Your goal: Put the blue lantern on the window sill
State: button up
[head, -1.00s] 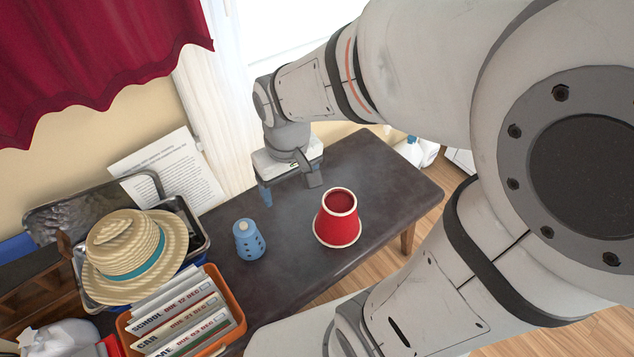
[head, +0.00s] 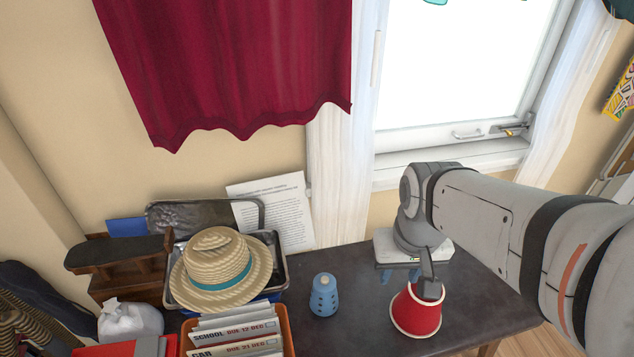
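The blue lantern (head: 323,296) stands upright on the dark table. It is small and rounded, with dark holes in its side and a pale top. My gripper (head: 407,281) hangs over the table to the right of the lantern, apart from it. Its fingers are spread, with nothing seen between them. The near finger overlaps the red cone in the picture; I cannot tell whether they touch. The window sill (head: 455,160) is a white ledge below the bright window, behind my arm. The part of it that shows looks bare.
The red cone-shaped vessel (head: 416,312) stands on the table (head: 362,325) below my gripper. A straw hat (head: 218,268) sits on a dark tray at the left, beside an orange file box (head: 287,335). A red curtain (head: 235,70) hangs left of the window.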

aim_at(410, 164)
jog(key=u, duration=2.25)
jog(key=k, duration=0.6)
jog(key=z, duration=0.2)
